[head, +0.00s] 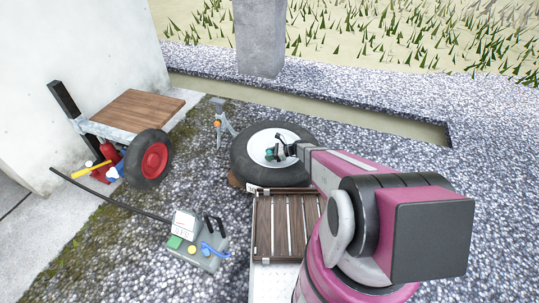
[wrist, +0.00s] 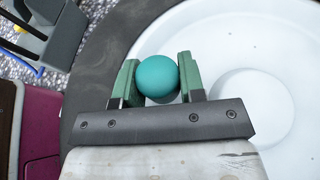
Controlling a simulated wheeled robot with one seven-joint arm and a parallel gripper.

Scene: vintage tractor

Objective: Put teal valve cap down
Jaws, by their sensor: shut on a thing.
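The teal valve cap (wrist: 158,77) looks like a round teal ball in the wrist view. It sits between the two green fingers of my gripper (wrist: 157,82), which is shut on it. Behind it in the wrist view is the white wheel hub (wrist: 285,50) with its dark tyre. In the head view my gripper (head: 275,153) is over the white hub (head: 262,142) of the tyre (head: 245,165) lying flat on the gravel. The cap is too small there to make out clearly. I cannot tell whether it touches the hub.
A grey box (head: 205,258) with small coloured items is at front left. A wooden-topped cart (head: 130,108) with a red wheel is at left. A small stand (head: 219,122) is left of the tyre.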

